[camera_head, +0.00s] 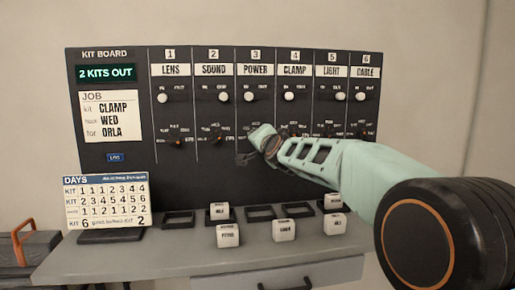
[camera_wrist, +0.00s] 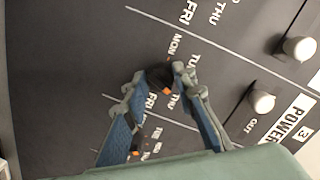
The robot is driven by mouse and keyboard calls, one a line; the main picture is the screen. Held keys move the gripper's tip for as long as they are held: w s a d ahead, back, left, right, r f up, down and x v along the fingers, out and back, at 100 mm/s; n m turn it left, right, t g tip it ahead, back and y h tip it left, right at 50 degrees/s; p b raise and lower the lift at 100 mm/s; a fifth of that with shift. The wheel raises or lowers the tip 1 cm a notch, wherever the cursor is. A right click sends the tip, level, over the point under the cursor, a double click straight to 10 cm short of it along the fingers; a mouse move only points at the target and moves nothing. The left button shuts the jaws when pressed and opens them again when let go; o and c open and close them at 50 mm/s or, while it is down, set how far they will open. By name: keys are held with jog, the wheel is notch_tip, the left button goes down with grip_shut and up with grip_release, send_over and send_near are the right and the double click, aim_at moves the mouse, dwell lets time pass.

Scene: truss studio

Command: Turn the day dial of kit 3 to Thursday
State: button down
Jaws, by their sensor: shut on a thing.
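The kit 3 column carries a POWER label (camera_head: 256,70) in the head view, and its label (camera_wrist: 292,125) is at the right in the wrist view. The kit 3 day dial (camera_wrist: 158,75) is a small black knob with an orange mark, ringed by white day words. Its orange mark sits on the side of THU and FRI, close to THU; the exact setting is partly hidden by a finger. My gripper (camera_wrist: 160,84) is shut on this dial. In the head view my gripper (camera_head: 262,140) reaches the board from the right and covers the dial.
White knobs such as kit 3's upper one (camera_head: 249,97) stick out above the dials. The kit 2 dial (camera_head: 216,138) is close on the left. White cubes (camera_head: 284,230) and black trays (camera_head: 178,219) are on the grey shelf below. A days card (camera_head: 106,202) stands at the left.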

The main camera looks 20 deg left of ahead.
jog(key=m+b, duration=0.2)
jog(key=m, duration=0.2)
jog(key=shift+y, duration=0.4)
jog(key=shift+r+m+b, duration=0.1)
jog(key=shift+m+b, duration=0.2)
jog(key=shift+b, duration=0.05)
jog(key=c, duration=1.6)
grip_release()
jog(key=shift+d, duration=0.1)
jog(key=v, duration=1.2)
